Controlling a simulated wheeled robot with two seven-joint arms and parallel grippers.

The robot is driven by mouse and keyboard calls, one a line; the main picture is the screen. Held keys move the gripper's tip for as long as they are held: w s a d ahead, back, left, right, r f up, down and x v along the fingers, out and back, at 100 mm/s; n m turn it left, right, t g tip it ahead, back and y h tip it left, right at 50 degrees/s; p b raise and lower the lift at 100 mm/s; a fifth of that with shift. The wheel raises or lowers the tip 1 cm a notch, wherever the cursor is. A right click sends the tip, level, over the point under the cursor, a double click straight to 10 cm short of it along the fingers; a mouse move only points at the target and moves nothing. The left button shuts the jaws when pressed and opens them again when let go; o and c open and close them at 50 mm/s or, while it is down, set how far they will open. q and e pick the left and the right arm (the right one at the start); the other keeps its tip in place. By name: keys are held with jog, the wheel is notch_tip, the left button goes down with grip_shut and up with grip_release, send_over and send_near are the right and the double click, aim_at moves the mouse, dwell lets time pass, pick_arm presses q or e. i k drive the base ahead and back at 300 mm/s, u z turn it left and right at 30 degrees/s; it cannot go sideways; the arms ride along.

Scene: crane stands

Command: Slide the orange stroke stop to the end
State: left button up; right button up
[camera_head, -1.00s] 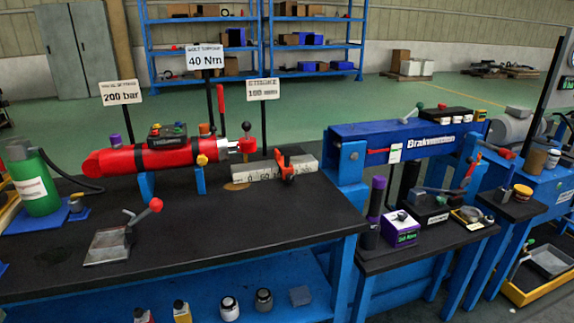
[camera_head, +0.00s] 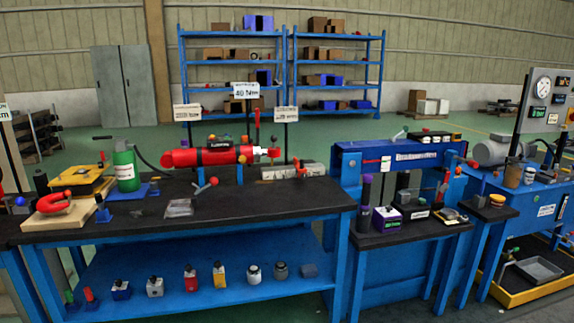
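The orange stroke stop (camera_head: 299,167) is small in the head view and sits on a pale scale bar (camera_head: 270,173) at the back of the black bench top. The stop is right of the bar's middle, and some bare bar shows to its right. The scale marks are too small to read now. The red cylinder (camera_head: 205,157) lies level on blue supports just left of the bar, with its rod end towards it. A stroke sign (camera_head: 286,114) stands on a post behind the bar. Neither of my grippers is in view.
The bench top (camera_head: 250,200) is clear in front of the bar, apart from a small lever device (camera_head: 180,207). A green bottle (camera_head: 126,168) stands at left. A blue press frame (camera_head: 345,165) adjoins the bench at right. Several small containers stand on the lower shelf (camera_head: 215,300).

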aim_at(300, 167)
jog(key=u, duration=0.8)
jog(key=i, duration=1.45)
jog(key=z, duration=0.7)
